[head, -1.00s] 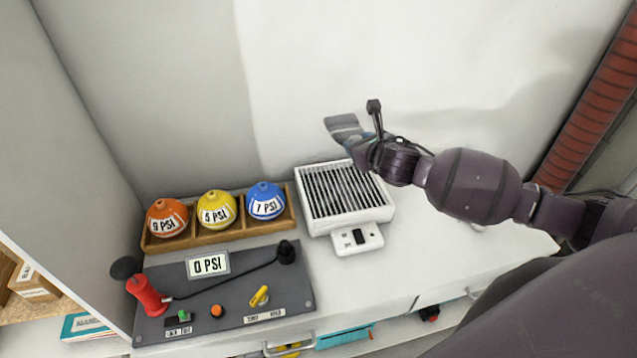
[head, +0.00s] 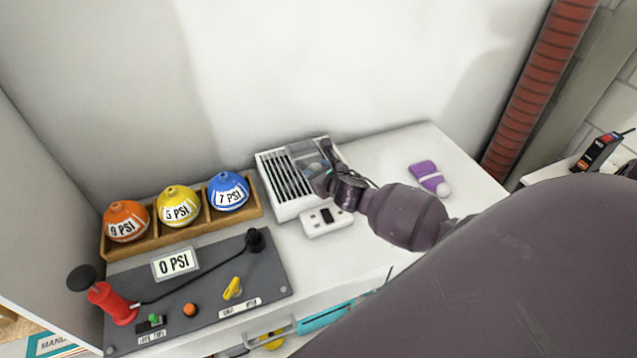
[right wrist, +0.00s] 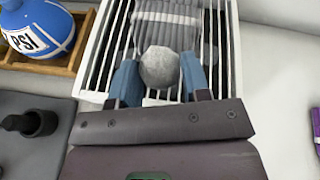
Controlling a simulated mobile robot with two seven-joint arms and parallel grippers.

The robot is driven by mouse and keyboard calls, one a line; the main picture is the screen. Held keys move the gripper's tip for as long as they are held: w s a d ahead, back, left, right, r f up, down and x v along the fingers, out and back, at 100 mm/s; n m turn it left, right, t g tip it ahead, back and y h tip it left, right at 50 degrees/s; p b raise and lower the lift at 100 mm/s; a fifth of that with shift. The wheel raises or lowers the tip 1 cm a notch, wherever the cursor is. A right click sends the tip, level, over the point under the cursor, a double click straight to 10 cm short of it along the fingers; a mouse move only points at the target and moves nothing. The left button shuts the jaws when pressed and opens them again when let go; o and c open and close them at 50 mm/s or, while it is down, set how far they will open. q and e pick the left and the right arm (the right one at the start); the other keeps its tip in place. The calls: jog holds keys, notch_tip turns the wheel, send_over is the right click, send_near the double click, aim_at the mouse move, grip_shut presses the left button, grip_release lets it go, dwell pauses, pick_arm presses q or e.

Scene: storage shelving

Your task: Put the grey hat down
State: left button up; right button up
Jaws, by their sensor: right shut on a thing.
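The grey hat (right wrist: 168,28) has a lighter band and a round grey pompom (right wrist: 159,67). My right gripper (right wrist: 160,80) is shut on its pompom end, with a blue finger on each side. In the head view the grey hat (head: 306,156) is over the right part of the white slatted device (head: 264,168). I cannot tell whether the hat rests on the slats. My right gripper (head: 326,180) is partly hidden by its own wrist there. My left gripper is not in view.
A purple hat (head: 428,178) lies on the white counter to the right. Orange, yellow and blue balls sit in a wooden rack (head: 150,244) on the left. A grey pump panel (head: 205,300) is in front of it. The counter between device and purple hat is largely clear.

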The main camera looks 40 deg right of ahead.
jog(key=shift+f+b, duration=0.5)
jog(key=shift+f, duration=1.5)
jog(key=o, duration=0.9)
jog(key=shift+o, duration=0.2)
